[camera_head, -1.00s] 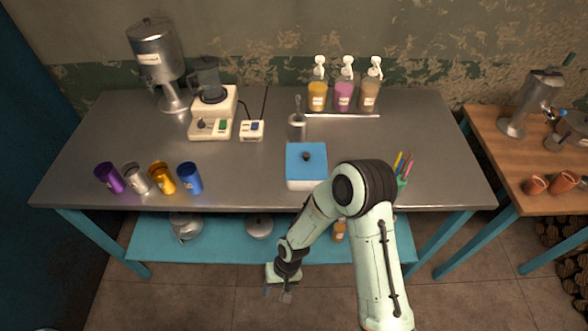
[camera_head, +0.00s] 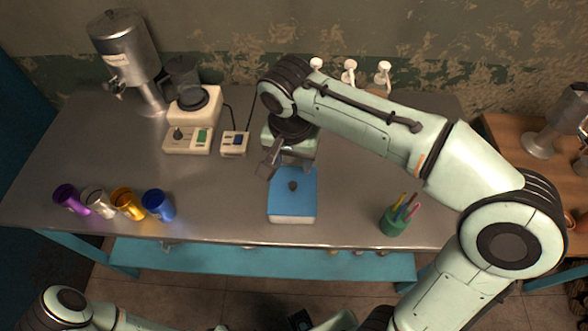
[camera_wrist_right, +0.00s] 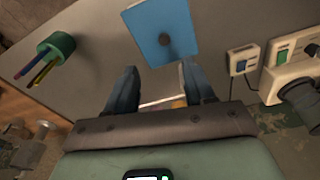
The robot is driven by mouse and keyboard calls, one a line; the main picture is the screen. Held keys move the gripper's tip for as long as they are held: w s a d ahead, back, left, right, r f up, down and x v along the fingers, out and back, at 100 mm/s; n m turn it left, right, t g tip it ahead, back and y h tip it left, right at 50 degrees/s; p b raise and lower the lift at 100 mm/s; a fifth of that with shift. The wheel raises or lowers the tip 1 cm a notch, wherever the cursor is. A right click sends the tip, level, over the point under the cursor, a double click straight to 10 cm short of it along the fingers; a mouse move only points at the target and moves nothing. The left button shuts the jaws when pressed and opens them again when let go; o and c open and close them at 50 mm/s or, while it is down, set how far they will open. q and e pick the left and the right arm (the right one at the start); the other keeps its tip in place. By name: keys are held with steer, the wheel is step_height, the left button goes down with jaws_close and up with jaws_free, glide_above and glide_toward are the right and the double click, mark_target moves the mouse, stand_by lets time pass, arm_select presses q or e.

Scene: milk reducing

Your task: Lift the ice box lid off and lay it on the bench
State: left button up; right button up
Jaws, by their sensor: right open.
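The ice box (camera_head: 292,219) is a white box on the metal bench (camera_head: 225,195), close to its front edge. Its blue lid (camera_head: 305,190) is on top, with a dark round knob (camera_head: 293,185) in the middle. The lid (camera_wrist_right: 160,22) and knob (camera_wrist_right: 165,40) also show in the right wrist view, beyond the fingertips. My left gripper is not seen; only part of that arm shows.
Several metal cups (camera_head: 128,203) stand at the front left. A blender (camera_head: 190,110), a small switch box (camera_head: 234,143) and a steel dispenser (camera_head: 125,55) are behind. A green pen holder (camera_head: 394,222) stands right of the box. Bench left of the box is clear.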

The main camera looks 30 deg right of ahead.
steer(key=b, duration=0.1)
glide_above(293, 184)
steer(key=s, duration=0.2)
steer(key=f, duration=0.7)
steer(key=shift+w+a, duration=0.15)
steer(key=shift+a, duration=0.15)
steer(key=f, duration=0.2)
steer(key=w+f, duration=0.1)
steer(key=f, duration=0.3)
steer(key=shift+w+d+f, duration=0.1)
steer(key=shift+w+d, duration=0.15)
steer(key=shift+w, duration=0.05)
jaws_close()
